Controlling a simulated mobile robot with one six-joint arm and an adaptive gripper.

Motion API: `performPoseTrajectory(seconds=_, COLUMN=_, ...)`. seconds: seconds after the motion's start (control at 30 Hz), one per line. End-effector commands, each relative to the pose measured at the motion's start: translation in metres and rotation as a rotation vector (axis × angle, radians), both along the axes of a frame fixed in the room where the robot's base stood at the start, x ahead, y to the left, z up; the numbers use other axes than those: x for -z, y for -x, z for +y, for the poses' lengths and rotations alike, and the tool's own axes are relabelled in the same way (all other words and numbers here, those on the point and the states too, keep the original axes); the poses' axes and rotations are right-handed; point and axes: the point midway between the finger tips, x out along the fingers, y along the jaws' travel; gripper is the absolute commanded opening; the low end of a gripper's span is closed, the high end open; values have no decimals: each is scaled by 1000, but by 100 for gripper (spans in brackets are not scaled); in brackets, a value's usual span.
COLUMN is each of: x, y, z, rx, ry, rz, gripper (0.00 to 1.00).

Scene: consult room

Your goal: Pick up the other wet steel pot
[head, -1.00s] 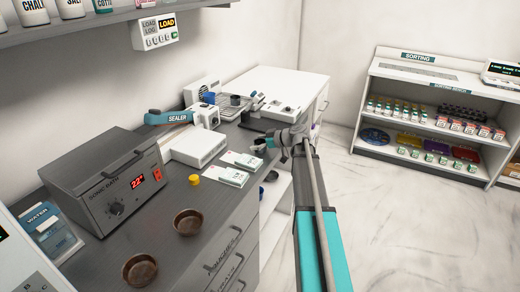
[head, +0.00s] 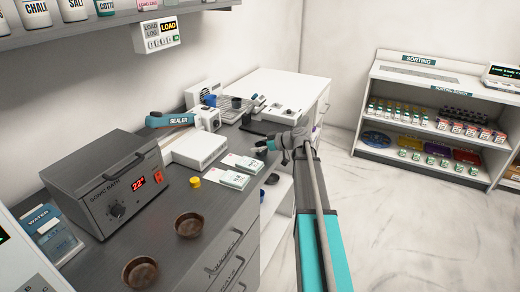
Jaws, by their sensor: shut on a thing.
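My gripper (head: 268,148) is at the counter's right edge, beside the white cards. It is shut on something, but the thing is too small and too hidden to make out. Two round, open, brownish metal pots stand upright on the near counter, one (head: 189,224) near the middle and one (head: 140,272) closer to me. Both are well apart from my gripper. I cannot tell whether either is wet. A dark round thing (head: 272,179) shows below my gripper, beside the counter; I cannot tell what it is.
A sonic bath (head: 105,185) reading about 22 and a water container (head: 50,238) stand at left. A yellow cap (head: 195,182), white cards (head: 240,163), a white box (head: 200,148) and a sealer (head: 175,120) are on the counter. A sorting shelf (head: 432,120) stands at right; the floor between is clear.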

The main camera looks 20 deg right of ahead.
Motion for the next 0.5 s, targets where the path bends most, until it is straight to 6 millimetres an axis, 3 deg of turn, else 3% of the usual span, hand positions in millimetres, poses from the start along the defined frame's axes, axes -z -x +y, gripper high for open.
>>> performPoseTrajectory(seconds=0.5, x=-19, y=0, z=1, rx=-1, ry=0, rz=0, gripper=33)
